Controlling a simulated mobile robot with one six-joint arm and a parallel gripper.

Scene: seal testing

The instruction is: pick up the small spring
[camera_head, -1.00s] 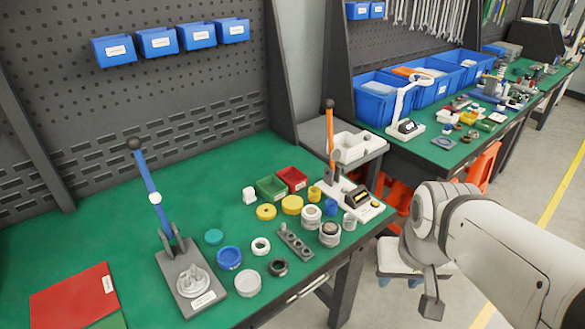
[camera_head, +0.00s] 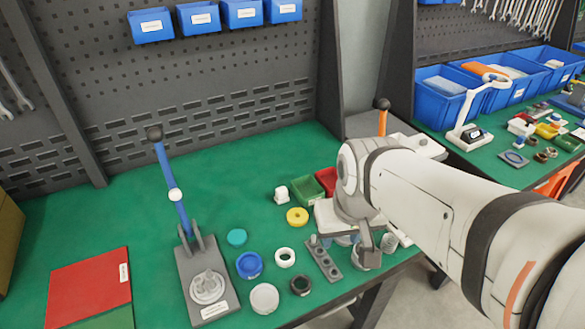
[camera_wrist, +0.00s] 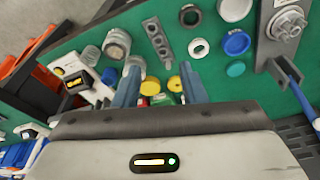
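The small spring (camera_head: 390,243) looks like a pale, ridged coil standing near the bench's right front edge, partly covered by my arm. In the wrist view a pale ridged piece (camera_wrist: 90,54), apparently the same spring, is left of my fingers, beside a larger pale ringed cylinder (camera_wrist: 116,43). My gripper (camera_wrist: 158,78) has two blue-grey fingers spread apart with nothing held between them. It hangs above the small parts, and the spring is outside the finger gap. In the head view my arm hides the fingertips and several parts.
A lever press (camera_head: 207,285) stands left of the parts. A perforated grey block (camera_head: 323,258), a blue cap (camera_head: 249,264), a white ring (camera_head: 285,257) and a yellow disc (camera_head: 297,216) lie close by. Green (camera_head: 309,189) and red bins sit behind. The green bench top is clear at middle left.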

